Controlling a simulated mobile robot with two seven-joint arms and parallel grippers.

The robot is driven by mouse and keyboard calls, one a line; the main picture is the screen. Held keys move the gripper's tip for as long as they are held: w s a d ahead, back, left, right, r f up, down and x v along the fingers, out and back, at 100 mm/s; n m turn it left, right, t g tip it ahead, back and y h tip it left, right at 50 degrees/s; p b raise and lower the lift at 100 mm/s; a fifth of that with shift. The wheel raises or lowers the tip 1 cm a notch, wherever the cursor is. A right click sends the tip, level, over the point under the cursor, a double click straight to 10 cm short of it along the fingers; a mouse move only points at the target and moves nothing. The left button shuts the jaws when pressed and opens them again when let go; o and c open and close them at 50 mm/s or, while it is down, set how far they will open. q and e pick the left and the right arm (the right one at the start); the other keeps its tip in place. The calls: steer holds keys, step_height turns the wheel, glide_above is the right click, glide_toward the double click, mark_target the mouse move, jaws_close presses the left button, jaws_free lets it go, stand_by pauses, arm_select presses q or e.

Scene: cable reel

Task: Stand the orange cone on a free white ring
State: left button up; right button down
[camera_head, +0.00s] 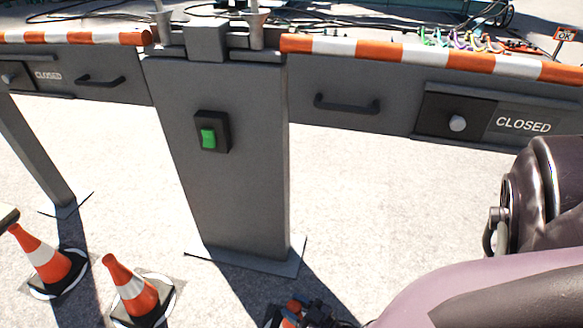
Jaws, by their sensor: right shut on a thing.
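My right gripper (312,312) is at the bottom edge, low over the ground, shut on an orange cone (289,322). Only small orange parts of this cone show; its base and whatever is under it are hidden or cut off. Two more orange cones with white bands stand upright at the lower left, one farther left (38,252) and one nearer the middle (130,288). Each has a dark base on a white ring (80,272), (172,288). No free white ring can be made out. My left gripper is not seen.
A grey post (240,195) with a green switch (208,138) stands behind the right gripper on a flat foot plate. Grey barriers with orange-white rails (400,52) and CLOSED signs (523,125) run either side. Bare pale ground lies right of the post.

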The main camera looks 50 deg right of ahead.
steer(key=shift+s+f, duration=0.15)
steer(key=shift+f, duration=0.6)
steer(key=shift+f+b, duration=0.1)
steer(key=shift+b, duration=0.2)
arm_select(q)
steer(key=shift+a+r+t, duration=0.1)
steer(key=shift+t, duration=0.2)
arm_select(e)
steer(key=c, duration=0.6)
jaws_free()
steer(key=shift+f, duration=0.1)
arm_select(q)
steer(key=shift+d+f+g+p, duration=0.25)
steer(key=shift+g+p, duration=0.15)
steer(key=shift+p, duration=0.35)
arm_select(e)
steer(key=s, duration=1.1)
steer(key=shift+s, duration=0.4)
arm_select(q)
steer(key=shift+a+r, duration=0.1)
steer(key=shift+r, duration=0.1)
